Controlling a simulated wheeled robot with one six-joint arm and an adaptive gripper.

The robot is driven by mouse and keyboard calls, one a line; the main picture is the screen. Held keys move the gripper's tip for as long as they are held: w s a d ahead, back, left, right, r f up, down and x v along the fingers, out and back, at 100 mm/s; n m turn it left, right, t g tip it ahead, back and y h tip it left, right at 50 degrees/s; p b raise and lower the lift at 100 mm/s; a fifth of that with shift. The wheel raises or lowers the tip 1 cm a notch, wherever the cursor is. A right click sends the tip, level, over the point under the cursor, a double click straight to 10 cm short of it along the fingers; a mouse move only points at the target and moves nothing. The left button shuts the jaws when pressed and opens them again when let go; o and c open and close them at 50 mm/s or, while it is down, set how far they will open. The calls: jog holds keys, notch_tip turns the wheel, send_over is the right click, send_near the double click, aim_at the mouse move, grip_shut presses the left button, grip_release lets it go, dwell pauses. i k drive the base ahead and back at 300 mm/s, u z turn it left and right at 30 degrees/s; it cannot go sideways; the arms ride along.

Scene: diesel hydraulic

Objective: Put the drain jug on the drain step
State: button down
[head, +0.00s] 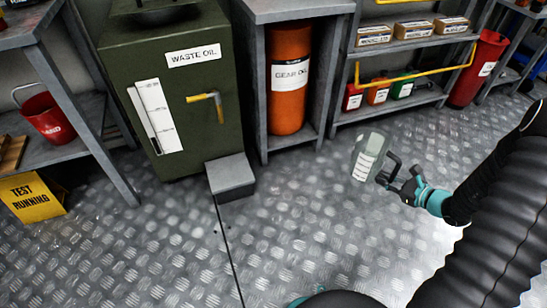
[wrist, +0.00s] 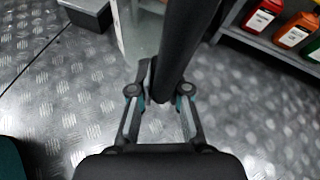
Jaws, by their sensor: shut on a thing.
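The drain jug (head: 368,157) is a clear greenish container with pale scale markings and a dark handle. My gripper (head: 398,184) is shut on its dark handle and holds the jug, which looks close to upright, to the right of the waste oil tank. In the wrist view the dark handle (wrist: 181,50) stands between my fingers (wrist: 160,98), and part of the clear jug body (wrist: 140,35) shows behind it. The drain step (head: 231,176) is a small grey block on the floor in front of the tank. Its top is bare, and the jug is apart from it.
The green waste oil tank (head: 193,110) with a yellow-handled tap (head: 207,99) stands behind the step. A cabinet (head: 255,60) holds an orange gear oil drum (head: 289,100). A yellow sign (head: 33,196) stands at left. A thin dark line (head: 228,245) crosses the clear floor.

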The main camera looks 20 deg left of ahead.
aim_at(237, 169)
jog(key=z, duration=0.75)
jog(key=i, duration=0.65)
jog(key=u, duration=2.55)
jog(key=i, duration=0.5)
jog(key=u, duration=0.05)
